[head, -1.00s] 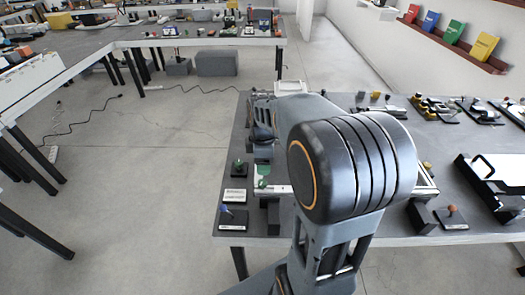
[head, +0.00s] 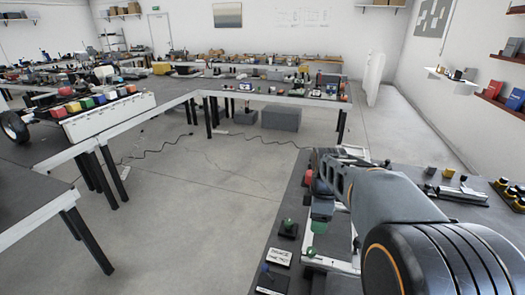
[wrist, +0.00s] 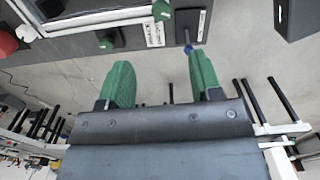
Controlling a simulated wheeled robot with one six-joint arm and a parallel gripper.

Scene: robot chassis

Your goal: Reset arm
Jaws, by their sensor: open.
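My gripper (wrist: 160,80) shows in the wrist view as two green fingers set wide apart, with nothing between them. The grey mount of the gripper fills the lower middle of that view. In the head view my arm reaches out from the lower right corner over the near edge of the right-hand bench (head: 270,240). Its dark round joint is closest to the camera. The far end of the arm is over the bench, and the exact pose of the fingers is hard to make out there.
Metal and yellow parts (head: 460,192) lie to the right of my arm. Open grey floor (head: 200,220) lies left of the bench. Another long bench (head: 270,90) stands behind.

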